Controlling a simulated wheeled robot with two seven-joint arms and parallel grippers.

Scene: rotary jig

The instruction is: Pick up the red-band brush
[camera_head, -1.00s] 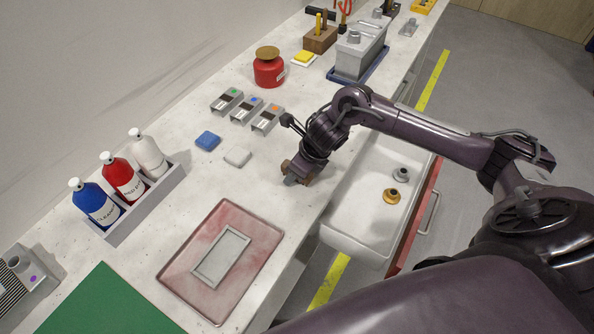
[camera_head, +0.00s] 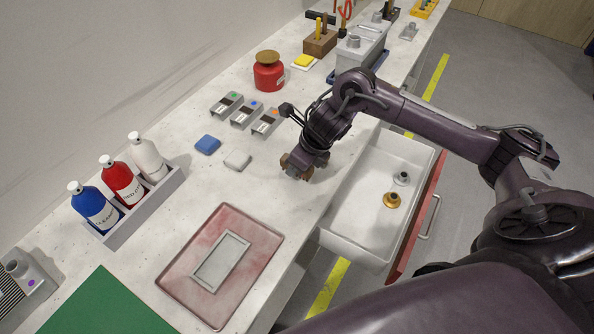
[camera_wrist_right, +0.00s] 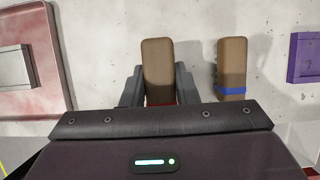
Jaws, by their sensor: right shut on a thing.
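My right gripper (camera_wrist_right: 158,88) is shut on the red-band brush (camera_wrist_right: 157,70), a brown wooden piece held between its dark fingers in the right wrist view. A little of the red band shows low between the fingers. A similar brush with a blue band (camera_wrist_right: 232,75) is just to its right, apart from the gripper. In the head view my right gripper (camera_head: 297,171) is low over the white bench, mostly covering the brushes. I cannot tell how far the held brush is off the bench. My left gripper is not in view.
A red tray (camera_head: 173,273) with a grey frame lies at the front. The open white drawer (camera_head: 357,225) holds two small fittings. Blue (camera_head: 207,144) and white (camera_head: 238,160) blocks, three grey boxes (camera_head: 245,113) and a red jar (camera_head: 268,74) stand left of and behind my gripper.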

